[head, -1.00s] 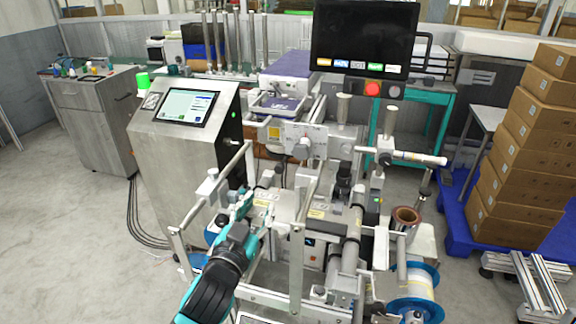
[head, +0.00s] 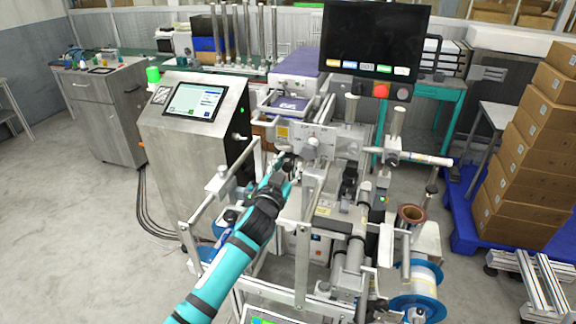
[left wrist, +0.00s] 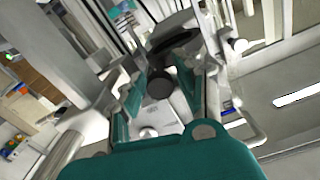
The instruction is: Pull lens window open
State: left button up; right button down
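The machine's grey front plate (head: 283,131), with a yellow label and a round knob, stands near the centre of the head view. I cannot tell for sure which part is the lens window. My left gripper (head: 290,160) is just below this plate, with its arm reaching up from the bottom. In the left wrist view my left gripper (left wrist: 162,92) has its teal fingers apart. A dark round knob (left wrist: 160,84) shows between them; I cannot tell whether they touch it. My right gripper is not in view.
A metal frame with upright bars (head: 303,245) surrounds the working area. Rollers and a blue-rimmed reel (head: 418,285) are at the right. A touchscreen cabinet (head: 190,150) stands at the left, and a black monitor (head: 375,40) hangs above.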

pick_arm(q)
grip_shut()
dwell(0.5)
